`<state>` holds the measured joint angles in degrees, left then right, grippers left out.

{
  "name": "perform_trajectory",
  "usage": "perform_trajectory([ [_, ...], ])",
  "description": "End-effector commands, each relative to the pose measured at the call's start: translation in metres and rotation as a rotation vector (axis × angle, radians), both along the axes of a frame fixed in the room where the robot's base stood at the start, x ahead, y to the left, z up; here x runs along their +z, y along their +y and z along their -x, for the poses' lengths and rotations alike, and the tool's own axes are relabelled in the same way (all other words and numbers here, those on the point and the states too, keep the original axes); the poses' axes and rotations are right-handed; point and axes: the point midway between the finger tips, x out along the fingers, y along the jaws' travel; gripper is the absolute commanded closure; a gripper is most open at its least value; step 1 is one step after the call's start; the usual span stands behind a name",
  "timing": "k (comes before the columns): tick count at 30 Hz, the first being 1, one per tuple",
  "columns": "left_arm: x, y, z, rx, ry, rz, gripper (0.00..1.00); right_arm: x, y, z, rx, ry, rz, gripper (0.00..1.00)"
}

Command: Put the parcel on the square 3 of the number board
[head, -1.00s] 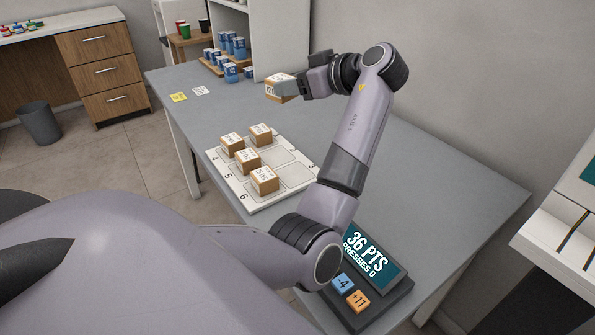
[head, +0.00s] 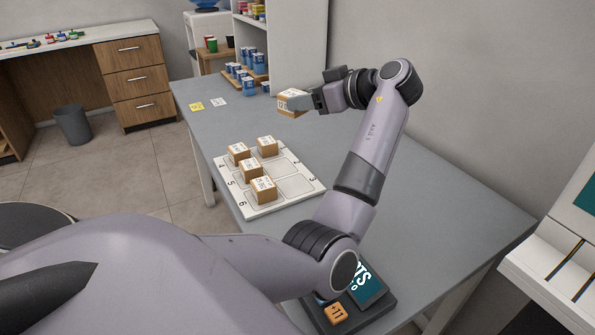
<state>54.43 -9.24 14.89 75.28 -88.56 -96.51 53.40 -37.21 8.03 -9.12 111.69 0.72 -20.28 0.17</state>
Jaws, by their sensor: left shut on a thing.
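My left gripper (head: 309,100) is shut on a parcel (head: 290,104), a small brown box with a white printed label. It holds the parcel above the grey counter, beyond the number board's far edge. The white number board (head: 294,206) lies on the counter with two columns of squares. Similar boxes stand on squares 4 (head: 238,153), 5 (head: 250,169) and 6 (head: 263,190), and one on the far right square (head: 267,146). Square 2 (head: 280,166) and square 3 (head: 295,186) are empty. My right gripper is not in view.
A score panel (head: 365,284) with an orange button (head: 336,314) sits at the near end, partly behind my left arm. Blue-labelled jars (head: 249,86) and a white shelf unit stand at the far end. Yellow (head: 196,106) and white notes lie there. The counter right of the board is clear.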

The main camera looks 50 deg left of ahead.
Motion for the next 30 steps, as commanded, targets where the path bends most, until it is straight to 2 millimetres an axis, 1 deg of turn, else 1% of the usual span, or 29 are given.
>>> perform_trajectory([
  [5,0.000,0.001,0.000,0.005,0.000,-0.001,0.80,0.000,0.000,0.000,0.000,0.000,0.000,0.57],
  [8,-0.007,0.001,0.000,0.006,0.003,-0.001,0.80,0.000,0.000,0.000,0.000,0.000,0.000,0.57],
  [11,-0.027,0.000,0.000,0.007,0.007,0.001,0.80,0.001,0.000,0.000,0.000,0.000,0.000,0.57],
  [18,-0.092,0.001,0.001,0.006,0.009,0.000,0.80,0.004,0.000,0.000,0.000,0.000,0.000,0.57],
  [21,-0.117,0.001,0.000,0.006,0.007,0.000,0.80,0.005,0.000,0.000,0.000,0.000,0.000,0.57],
  [24,-0.138,0.001,0.000,0.005,0.006,0.000,0.80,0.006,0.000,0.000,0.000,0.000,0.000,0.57],
  [27,-0.151,0.001,0.000,0.007,0.002,-0.001,0.80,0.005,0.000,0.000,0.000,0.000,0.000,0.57],
  [30,-0.157,0.001,0.000,0.007,0.001,-0.001,0.80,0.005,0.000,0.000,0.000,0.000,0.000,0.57],
])
